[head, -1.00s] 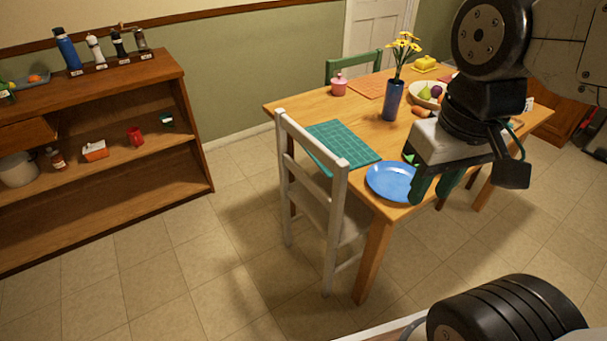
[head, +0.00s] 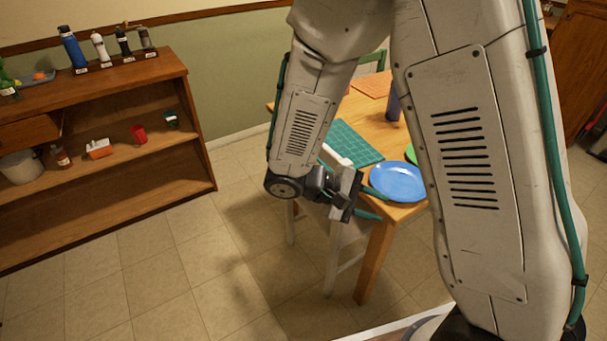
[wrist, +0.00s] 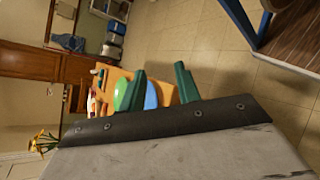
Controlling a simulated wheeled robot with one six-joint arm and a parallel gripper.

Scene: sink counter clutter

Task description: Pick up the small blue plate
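The small blue plate (head: 397,181) lies on the near corner of the wooden table (head: 402,213). My gripper (head: 375,204) is at the left of the plate in the head view, near the table's edge, with its fingers pointing toward it. Its two green fingers are apart and nothing is held. In the wrist view my gripper (wrist: 160,76) has the blue plate (wrist: 151,97) showing between its fingers, partly hidden by one finger. I cannot tell whether a finger touches the rim.
A green plate (head: 411,154) sits just behind the blue one, mostly hidden by my arm; it also shows in the wrist view (wrist: 123,95). A teal placemat (head: 352,141) lies to the left. A white chair (head: 335,240) stands close beneath my gripper. A shelf (head: 110,180) stands at left.

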